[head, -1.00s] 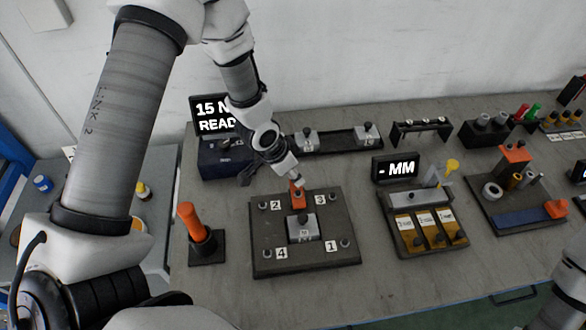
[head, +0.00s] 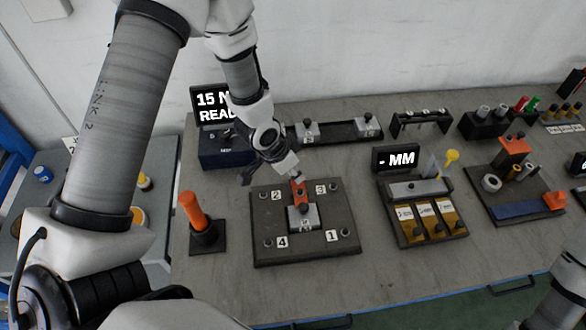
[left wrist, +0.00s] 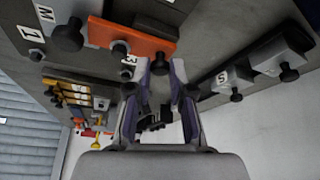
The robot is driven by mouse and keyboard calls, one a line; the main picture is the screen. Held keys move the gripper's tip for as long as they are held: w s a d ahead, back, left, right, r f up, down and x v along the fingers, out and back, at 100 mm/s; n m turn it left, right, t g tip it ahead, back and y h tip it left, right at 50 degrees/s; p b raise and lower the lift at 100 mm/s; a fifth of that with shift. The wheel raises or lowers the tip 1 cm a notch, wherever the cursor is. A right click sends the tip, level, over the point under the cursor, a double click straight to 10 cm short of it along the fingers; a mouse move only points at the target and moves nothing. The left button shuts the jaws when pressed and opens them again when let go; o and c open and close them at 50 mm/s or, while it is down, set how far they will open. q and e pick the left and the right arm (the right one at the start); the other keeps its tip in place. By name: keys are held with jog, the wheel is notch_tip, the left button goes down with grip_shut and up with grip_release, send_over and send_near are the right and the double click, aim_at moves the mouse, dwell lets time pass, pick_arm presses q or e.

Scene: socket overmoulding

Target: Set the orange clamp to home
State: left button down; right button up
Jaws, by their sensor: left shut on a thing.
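The orange clamp (head: 299,188) sits at the back middle of the dark plate (head: 265,227), between the labels 2 and 3. It reaches toward the grey block (head: 311,221) in the plate's middle. It also shows in the left wrist view (left wrist: 137,40) near the top. My left gripper (head: 296,176) is at the clamp's back end. In the left wrist view its fingers (left wrist: 161,72) are close together at the clamp's black knob, shut on it. The exact contact is partly hidden. My right gripper is out of view.
An orange-handled tool (head: 193,212) stands in a holder left of the plate. A display (head: 211,106) and a rack with grey blocks (head: 338,131) are behind. A tray with yellow bins (head: 407,240) is to the right. Bare table lies in front of the plate.

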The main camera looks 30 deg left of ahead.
pick_arm(q)
jog(key=c, duration=1.3)
grip_release()
jog(key=shift+s+f, duration=0.1)
jog(key=shift+s, duration=0.1)
jog(key=shift+d, duration=0.2)
jog(key=shift+a, duration=0.1)
jog(key=shift+r, duration=0.5)
jog(key=v, duration=0.6)
jog(key=shift+s+a+r, duration=0.1)
jog(key=shift+s+r, duration=0.05)
jog(key=shift+r, duration=0.1)
